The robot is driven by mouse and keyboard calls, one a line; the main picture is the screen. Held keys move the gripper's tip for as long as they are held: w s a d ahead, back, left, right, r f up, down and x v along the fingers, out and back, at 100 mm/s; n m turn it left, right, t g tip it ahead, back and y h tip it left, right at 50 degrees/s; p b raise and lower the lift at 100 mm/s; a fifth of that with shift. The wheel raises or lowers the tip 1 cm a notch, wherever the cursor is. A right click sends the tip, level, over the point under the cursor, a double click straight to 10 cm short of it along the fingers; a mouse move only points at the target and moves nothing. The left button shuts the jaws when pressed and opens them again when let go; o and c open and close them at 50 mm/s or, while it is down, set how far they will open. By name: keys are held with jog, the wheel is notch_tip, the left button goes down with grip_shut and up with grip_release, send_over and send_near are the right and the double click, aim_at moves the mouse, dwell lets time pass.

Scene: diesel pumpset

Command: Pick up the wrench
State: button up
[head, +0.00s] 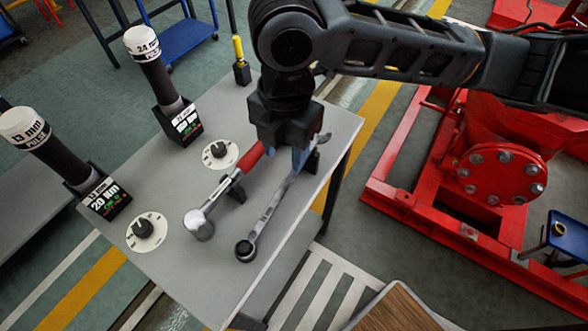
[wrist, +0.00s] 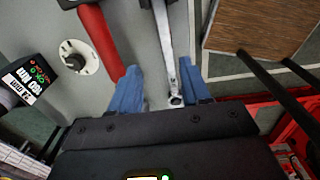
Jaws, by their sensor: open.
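The wrench (head: 271,207) is a long silver tool lying slantwise along the right side of the grey table (head: 185,283). Its near end is a dark round head; its far end shows just past my gripper. In the wrist view the wrench (wrist: 167,45) runs down between my two blue fingers, nearer the right one. My gripper (head: 300,160) is open and empty over the far part of the wrench. It also shows in the wrist view (wrist: 160,82). I cannot tell how far the fingertips are above the tabletop. The arm hides part of the far end.
A red-handled tool (head: 228,187) lies close to the left of the wrench. Two upright pulse tools (head: 157,75) (head: 58,155) and two dials (head: 220,153) (head: 147,232) stand further left. Red machinery (head: 480,180) is to the right, beyond a floor gap.

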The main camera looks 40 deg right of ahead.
aim_at(292, 174)
jog(key=shift+s+d+f, duration=0.15)
jog(key=shift+d+f, duration=0.05)
jog(key=shift+d, duration=0.25)
jog(key=shift+f, duration=0.35)
jog(key=shift+s+f, duration=0.15)
jog(key=shift+f, duration=1.6)
jog(key=shift+s+f, duration=0.1)
jog(key=shift+f, duration=1.6)
grip_shut()
